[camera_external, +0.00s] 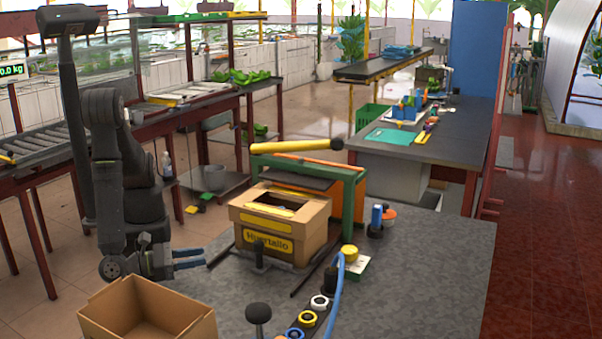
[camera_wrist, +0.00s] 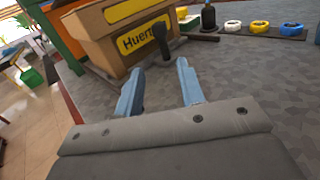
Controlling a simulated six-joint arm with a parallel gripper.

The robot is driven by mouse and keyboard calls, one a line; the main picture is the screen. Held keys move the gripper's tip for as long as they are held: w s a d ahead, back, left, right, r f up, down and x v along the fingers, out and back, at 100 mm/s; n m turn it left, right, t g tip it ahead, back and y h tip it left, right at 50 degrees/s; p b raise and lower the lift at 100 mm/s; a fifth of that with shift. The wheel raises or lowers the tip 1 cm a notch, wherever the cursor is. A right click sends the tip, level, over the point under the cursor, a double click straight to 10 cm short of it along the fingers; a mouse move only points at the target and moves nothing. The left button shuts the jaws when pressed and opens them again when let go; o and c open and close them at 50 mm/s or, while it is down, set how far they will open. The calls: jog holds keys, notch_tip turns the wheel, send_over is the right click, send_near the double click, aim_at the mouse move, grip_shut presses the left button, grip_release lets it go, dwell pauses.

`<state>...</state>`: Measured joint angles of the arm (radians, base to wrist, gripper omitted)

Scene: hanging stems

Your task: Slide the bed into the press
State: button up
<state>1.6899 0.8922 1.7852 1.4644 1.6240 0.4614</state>
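The press (camera_external: 330,190) has an orange and green frame and a long yellow lever on top. In front of it, a cardboard box (camera_external: 305,228) with a yellow label sits on the dark bed (camera_external: 284,265), between two dark rails. A black upright handle (camera_external: 259,256) stands at the bed's front; it also shows in the wrist view (camera_wrist: 161,40). My gripper (camera_external: 204,257) has pale blue fingers, spread apart and empty, left of the handle. In the wrist view the open fingers (camera_wrist: 160,70) point toward the handle, apart from it. The box hides much of the bed.
An open empty cardboard box (camera_external: 150,315) stands at the front left, near my gripper. A black knob (camera_external: 258,313), a row of coloured rings (camera_external: 307,319) and a blue hose (camera_external: 338,295) lie to the front. The grey tabletop (camera_external: 430,270) is clear at the right.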

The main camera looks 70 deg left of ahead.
aim_at(258, 247)
jog(key=w, duration=1.7)
jog(key=shift+w, duration=0.1)
